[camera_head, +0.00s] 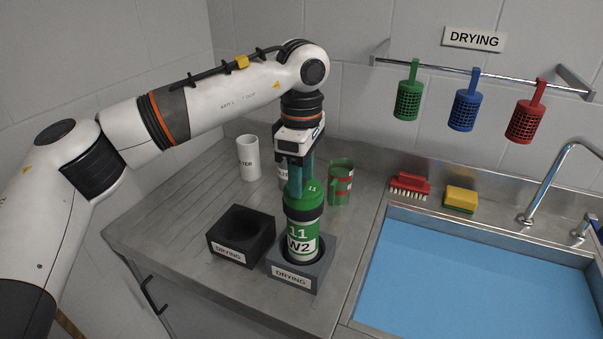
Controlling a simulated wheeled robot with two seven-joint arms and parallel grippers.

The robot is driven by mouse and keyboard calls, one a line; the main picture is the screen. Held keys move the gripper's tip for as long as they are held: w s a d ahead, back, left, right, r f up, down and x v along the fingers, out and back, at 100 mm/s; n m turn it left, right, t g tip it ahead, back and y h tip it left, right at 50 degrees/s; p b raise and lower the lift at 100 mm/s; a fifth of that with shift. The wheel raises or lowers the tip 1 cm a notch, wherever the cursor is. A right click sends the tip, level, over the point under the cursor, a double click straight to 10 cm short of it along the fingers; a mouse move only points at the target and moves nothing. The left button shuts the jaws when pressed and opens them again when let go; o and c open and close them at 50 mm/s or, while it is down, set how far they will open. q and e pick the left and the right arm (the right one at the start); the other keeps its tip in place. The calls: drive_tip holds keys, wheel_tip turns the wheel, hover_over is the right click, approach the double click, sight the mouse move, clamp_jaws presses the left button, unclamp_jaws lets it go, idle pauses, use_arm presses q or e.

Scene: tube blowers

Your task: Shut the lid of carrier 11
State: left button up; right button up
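Carrier 11 (300,238) is a green and black upright canister with a white label reading 11 and W2. It stands in the round hole of a grey block (314,277) labelled DRYING. Its green lid (300,196), marked 11, sits on top above a black collar; I see no clear gap between lid and collar. My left gripper (299,181) points straight down onto the lid, its teal fingers at or touching the lid's top. Whether the fingers are closed on anything is unclear. My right gripper is out of view.
An empty black block (236,250) labelled DRYING stands left of the carrier. Behind are a white cup (248,158), a partly hidden white one and a green-red container (341,183). A brush (411,184), sponge (461,199) and water-filled sink (450,285) lie right. Baskets hang above.

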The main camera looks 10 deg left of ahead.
use_arm(q)
drive_tip(key=shift+r, duration=0.5)
wheel_tip(320, 180, up, 11)
drive_tip(key=b, duration=0.1)
idle(0.4)
